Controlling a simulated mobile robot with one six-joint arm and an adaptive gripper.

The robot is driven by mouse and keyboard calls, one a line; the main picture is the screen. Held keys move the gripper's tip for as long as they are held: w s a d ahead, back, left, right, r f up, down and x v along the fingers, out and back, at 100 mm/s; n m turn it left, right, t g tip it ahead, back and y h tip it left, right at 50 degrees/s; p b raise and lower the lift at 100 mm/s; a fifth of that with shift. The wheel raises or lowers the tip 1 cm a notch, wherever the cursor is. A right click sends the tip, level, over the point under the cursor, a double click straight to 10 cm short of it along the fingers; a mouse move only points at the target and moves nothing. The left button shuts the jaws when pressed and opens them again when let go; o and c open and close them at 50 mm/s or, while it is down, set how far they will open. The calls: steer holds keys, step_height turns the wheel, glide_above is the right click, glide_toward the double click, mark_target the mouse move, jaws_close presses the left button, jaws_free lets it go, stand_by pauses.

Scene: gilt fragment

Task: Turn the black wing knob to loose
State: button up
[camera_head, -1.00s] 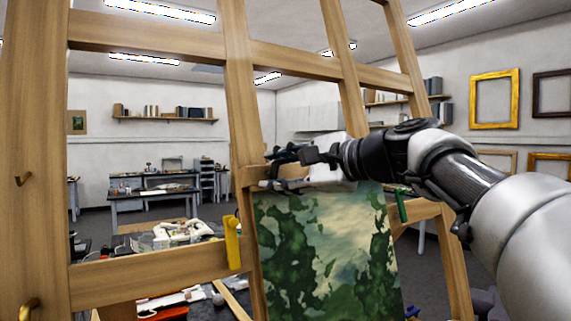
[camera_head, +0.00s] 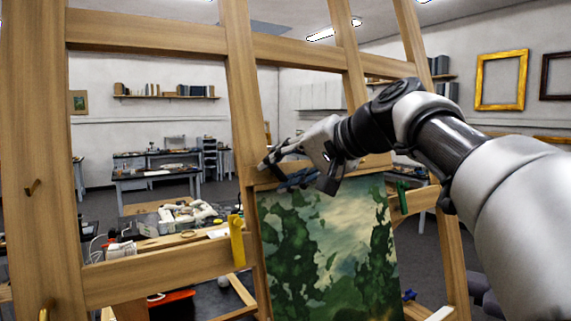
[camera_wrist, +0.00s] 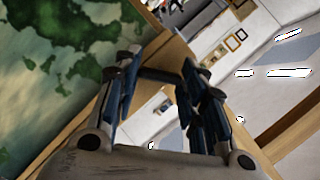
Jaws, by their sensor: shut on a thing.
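My gripper (camera_head: 275,172) is at the wooden easel's (camera_head: 240,120) middle upright, just above the top left part of a green landscape painting (camera_head: 322,245). Its fingers point left and the hand is rolled. In the wrist view, my gripper (camera_wrist: 158,85) has blue-grey fingers on both sides of a dark bar-like piece, the black wing knob (camera_wrist: 160,75). The fingers are shut on it, and they hide much of it. The knob cannot be made out in the head view. The painting (camera_wrist: 60,55) fills the left of the wrist view.
A yellow piece (camera_head: 237,240) hangs on the easel's lower rail and a green clamp (camera_head: 402,200) is right of the painting. Behind stand cluttered worktables (camera_head: 155,182). A gold frame (camera_head: 501,80) hangs on the wall. Open floor lies behind the easel.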

steer(key=n+h, duration=0.1)
steer(key=n, duration=0.1)
steer(key=n+p, duration=0.1)
steer(key=n, duration=0.1)
steer(key=shift+a+r+n+h, duration=0.1)
steer(key=shift+a+n+h, duration=0.05)
steer(key=shift+n+h, duration=0.2)
steer(key=n, duration=0.2)
steer(key=n+t+h, duration=0.1)
steer(key=n, duration=0.1)
steer(key=shift+s+h, duration=0.1)
steer(key=shift+h, duration=0.15)
steer(key=shift+n, duration=0.25)
steer(key=o, duration=1.1)
steer(key=shift+c, duration=0.2)
steer(key=v, duration=1.2)
steer(key=shift+a, duration=0.1)
